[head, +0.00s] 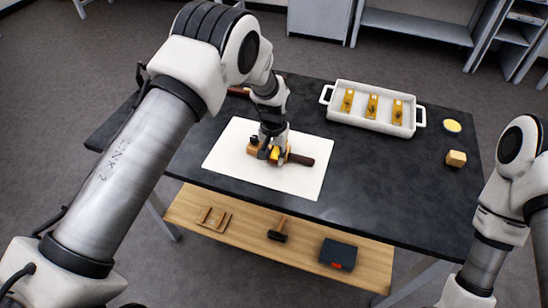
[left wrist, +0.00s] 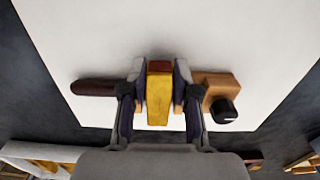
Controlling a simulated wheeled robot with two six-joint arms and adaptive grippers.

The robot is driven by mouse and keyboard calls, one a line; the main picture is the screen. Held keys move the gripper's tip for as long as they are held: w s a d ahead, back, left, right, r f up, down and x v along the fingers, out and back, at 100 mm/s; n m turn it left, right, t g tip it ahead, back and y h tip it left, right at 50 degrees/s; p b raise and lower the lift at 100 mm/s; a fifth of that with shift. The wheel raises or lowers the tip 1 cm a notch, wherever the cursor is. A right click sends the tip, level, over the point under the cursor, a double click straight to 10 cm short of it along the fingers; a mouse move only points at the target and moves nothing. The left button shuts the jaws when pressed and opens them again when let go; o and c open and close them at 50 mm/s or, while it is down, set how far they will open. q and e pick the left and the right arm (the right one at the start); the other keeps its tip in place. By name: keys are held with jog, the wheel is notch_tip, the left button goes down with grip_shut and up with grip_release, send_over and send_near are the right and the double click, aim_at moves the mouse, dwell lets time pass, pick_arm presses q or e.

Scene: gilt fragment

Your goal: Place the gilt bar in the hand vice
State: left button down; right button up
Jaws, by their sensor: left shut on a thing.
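My left gripper (head: 274,155) is over the white sheet and shut on a gilt bar (left wrist: 160,95). In the left wrist view its two fingers (left wrist: 160,90) press on both sides of the yellow bar. The hand vice lies on the sheet right under the gripper, with its dark brown handle (head: 301,159) pointing right in the head view. The left wrist view shows its wooden block (left wrist: 216,84) and black knob (left wrist: 224,110). The bar lines up with the middle of the vice; I cannot tell whether it touches it. The fingers hide much of the vice. My right gripper is out of view.
A white two-handled tray (head: 341,114) with three gilt pieces stands at the back of the dark table (head: 400,180). A yellow round dish (head: 452,126) and a wooden block (head: 456,158) are at the right. The table between sheet and block is clear. A lower shelf (head: 300,243) holds tools.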

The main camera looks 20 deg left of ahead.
pick_arm(q)
jog(key=shift+s+f, duration=0.1)
jog(key=shift+f, duration=0.05)
jog(key=c, duration=0.9)
grip_release()
jog(key=shift+o, duration=0.2)
jog(key=shift+r, duration=0.6)
notch_tip(320, 180, up, 11)
jog(key=b, duration=0.3)
jog(key=shift+r, duration=0.15)
jog(key=shift+a, duration=0.1)
